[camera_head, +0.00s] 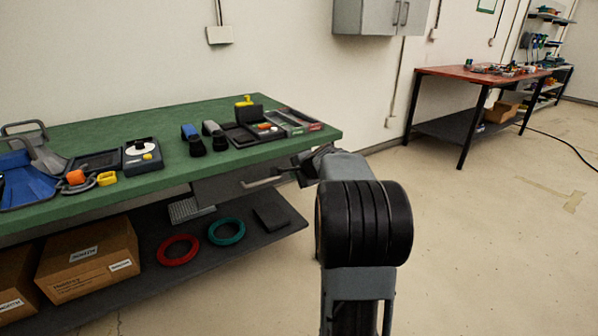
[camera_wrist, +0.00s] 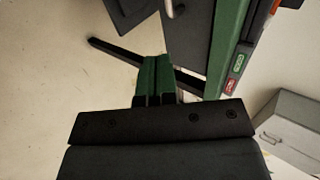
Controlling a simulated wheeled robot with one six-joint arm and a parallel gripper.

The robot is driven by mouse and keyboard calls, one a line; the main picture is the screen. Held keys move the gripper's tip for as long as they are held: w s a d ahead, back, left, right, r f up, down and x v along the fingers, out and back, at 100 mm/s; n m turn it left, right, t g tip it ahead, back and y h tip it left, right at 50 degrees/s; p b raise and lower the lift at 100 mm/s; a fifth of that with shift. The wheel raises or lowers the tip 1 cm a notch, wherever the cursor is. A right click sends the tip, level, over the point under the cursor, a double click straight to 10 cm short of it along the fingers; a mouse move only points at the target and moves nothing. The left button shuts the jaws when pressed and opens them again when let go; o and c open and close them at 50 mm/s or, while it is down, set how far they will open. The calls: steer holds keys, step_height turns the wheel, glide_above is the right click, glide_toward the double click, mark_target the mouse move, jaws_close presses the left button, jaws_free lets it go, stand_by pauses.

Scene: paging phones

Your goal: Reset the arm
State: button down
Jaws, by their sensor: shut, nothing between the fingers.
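My gripper (camera_wrist: 156,78) shows in the wrist view with its two green fingers side by side, shut and empty. In the head view my arm reaches up from the bottom centre and bends toward the front right corner of the green-topped workbench (camera_head: 240,158). The arm's own links largely hide the gripper there. The bench edge also shows in the wrist view (camera_wrist: 229,45), up and to the right of the fingers.
On the bench are a blue dustpan (camera_head: 25,186), a device with a round white dial (camera_head: 141,155) and a black tray (camera_head: 240,136). A drawer handle (camera_head: 262,182) sticks out at the front. Open floor lies right, before a red-topped table (camera_head: 450,72).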

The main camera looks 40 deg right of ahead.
steer(key=s+a+r+n+g+y+p, duration=0.1)
steer(key=s+a+r+n+g+p, duration=0.1)
steer(key=s+a+r+n+p, duration=0.5)
steer(key=s+a+r+n+g+y+p, duration=0.1)
steer(key=s+a+r+n+g+p, duration=0.15)
steer(key=a+r+p, duration=0.85)
steer(key=s+a+r+n+p, duration=0.2)
steer(key=s+n+p, duration=0.1)
steer(key=s+p, duration=0.1)
steer(key=s+a+r+n+g+h+p, duration=0.1)
steer(key=s+a+r+n+p, duration=0.1)
steer(key=s, duration=0.4)
steer(key=s+a+r+n+g+p, duration=0.1)
steer(key=s+a+r+n+p, duration=0.1)
steer(key=s+a+n+p, duration=0.2)
steer(key=shift+s+r+p, duration=0.25)
steer(key=shift+s+p, duration=0.3)
steer(key=shift+p, duration=0.7)
